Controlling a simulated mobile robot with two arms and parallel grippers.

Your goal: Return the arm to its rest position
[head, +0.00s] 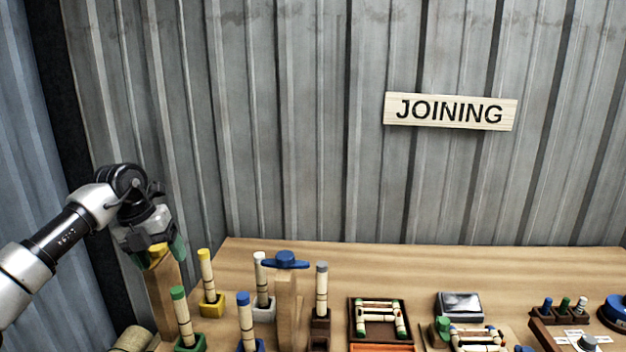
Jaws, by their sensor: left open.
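My left arm comes in from the left edge, and its left gripper (155,250) points down at the left end of the bench. The gripper is open. Its fingers are at the yellow top (158,249) of a wooden post (163,295), one finger on each side in the picture. I cannot tell whether they touch it. The gripper body hides part of the top. My right arm and gripper are not in view.
The wooden bench (420,262) holds several upright rattan pieces in coloured bases, a second post with a blue handle (286,260), and a dark tray (353,322) with a rattan frame. A JOINING sign (450,111) hangs on the corrugated wall. The bench's back strip is clear.

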